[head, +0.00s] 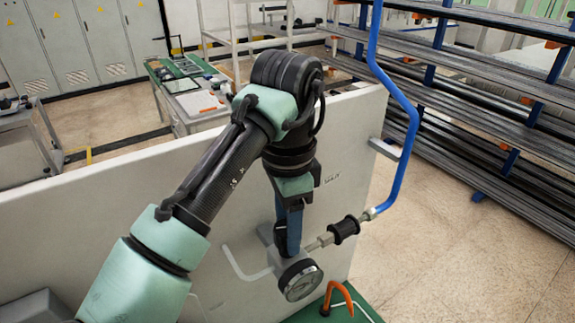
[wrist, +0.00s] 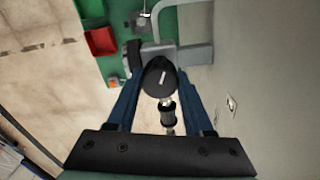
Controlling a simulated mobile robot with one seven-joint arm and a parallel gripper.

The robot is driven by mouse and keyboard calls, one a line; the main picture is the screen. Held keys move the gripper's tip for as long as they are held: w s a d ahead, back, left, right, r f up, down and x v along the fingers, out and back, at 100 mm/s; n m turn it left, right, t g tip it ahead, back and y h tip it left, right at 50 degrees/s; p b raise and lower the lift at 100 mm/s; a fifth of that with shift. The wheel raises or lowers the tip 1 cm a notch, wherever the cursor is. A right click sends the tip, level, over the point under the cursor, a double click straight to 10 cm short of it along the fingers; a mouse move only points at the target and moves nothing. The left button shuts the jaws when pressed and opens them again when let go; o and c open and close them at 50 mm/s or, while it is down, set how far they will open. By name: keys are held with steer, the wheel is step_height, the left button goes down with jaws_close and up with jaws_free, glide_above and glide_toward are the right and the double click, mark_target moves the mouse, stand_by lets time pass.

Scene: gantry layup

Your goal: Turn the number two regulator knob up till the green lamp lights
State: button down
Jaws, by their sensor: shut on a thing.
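The regulator knob (wrist: 159,76) is black with a white pointer mark, seen end-on in the wrist view. My gripper (wrist: 160,86) has its two blue fingers on either side of it and is shut on it. In the head view my gripper (head: 288,232) points down at the regulator on the pale panel (head: 110,205), hiding most of the knob. A round gauge (head: 300,280) sits just below; its reading is too small to tell. I cannot make out a number on the knob or a lit green lamp.
A blue pipe (head: 404,150) and a black fitting (head: 345,229) run close on the right of my gripper. An orange hook-shaped thing (head: 340,296) stands near the gauge. A red bin (wrist: 101,42) shows in the wrist view. Racks of dark stock (head: 470,110) fill the right.

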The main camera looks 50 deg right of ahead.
steer(key=shift+f, duration=0.15)
steer(key=shift+c, duration=1.4)
jaws_free()
step_height(320, 180, up, 13)
steer(key=b, duration=0.1)
steer(key=shift+b, duration=0.35)
